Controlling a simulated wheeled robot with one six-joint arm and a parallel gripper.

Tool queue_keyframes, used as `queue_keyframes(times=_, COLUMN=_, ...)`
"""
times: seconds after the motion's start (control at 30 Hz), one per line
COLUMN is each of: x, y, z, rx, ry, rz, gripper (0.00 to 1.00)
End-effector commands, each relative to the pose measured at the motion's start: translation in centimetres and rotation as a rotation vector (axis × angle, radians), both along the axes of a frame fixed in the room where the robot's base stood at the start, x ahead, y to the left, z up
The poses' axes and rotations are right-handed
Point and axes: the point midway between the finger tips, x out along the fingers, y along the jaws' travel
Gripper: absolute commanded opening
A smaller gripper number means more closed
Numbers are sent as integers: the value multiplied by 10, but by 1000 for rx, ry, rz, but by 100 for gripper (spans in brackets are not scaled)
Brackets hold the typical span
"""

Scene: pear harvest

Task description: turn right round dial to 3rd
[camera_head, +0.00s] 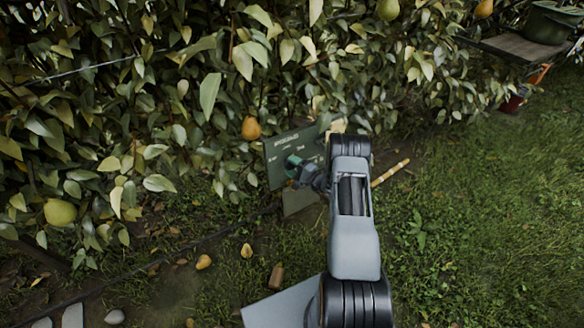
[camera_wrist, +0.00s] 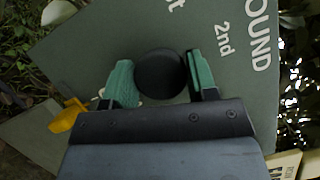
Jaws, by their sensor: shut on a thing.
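A dark green board (camera_head: 282,147) with white lettering stands at the foot of the hedge in the head view. My gripper (camera_head: 300,170) is at its front face. In the wrist view the board (camera_wrist: 90,40) shows the words "OUND" and "2nd" and a cut-off "t", all turned sideways. A black round dial (camera_wrist: 160,75) sits between my green fingers, one on each side, and they are shut on it. I cannot see a pointer mark on the dial. "2nd" is just up and right of it; a "3rd" label is not readable.
A yellow part (camera_wrist: 66,115) shows left of my fingers in the wrist view. A yellow-banded stick (camera_head: 390,173) lies right of the board. Pears hang in the hedge, one (camera_head: 251,128) close to the board; others lie on the ground. Grass at the right is open.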

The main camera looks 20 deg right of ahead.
Motion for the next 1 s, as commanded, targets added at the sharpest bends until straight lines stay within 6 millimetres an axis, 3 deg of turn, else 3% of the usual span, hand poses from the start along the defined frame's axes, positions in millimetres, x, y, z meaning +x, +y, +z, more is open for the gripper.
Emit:
queue_keyframes(times=0.4, x=0, y=-1, z=-1, rx=223, ry=26, rz=-4, gripper=29)
queue_keyframes(times=1.0, x=0, y=-1, z=0, rx=278, ry=32, rz=-4, gripper=29)
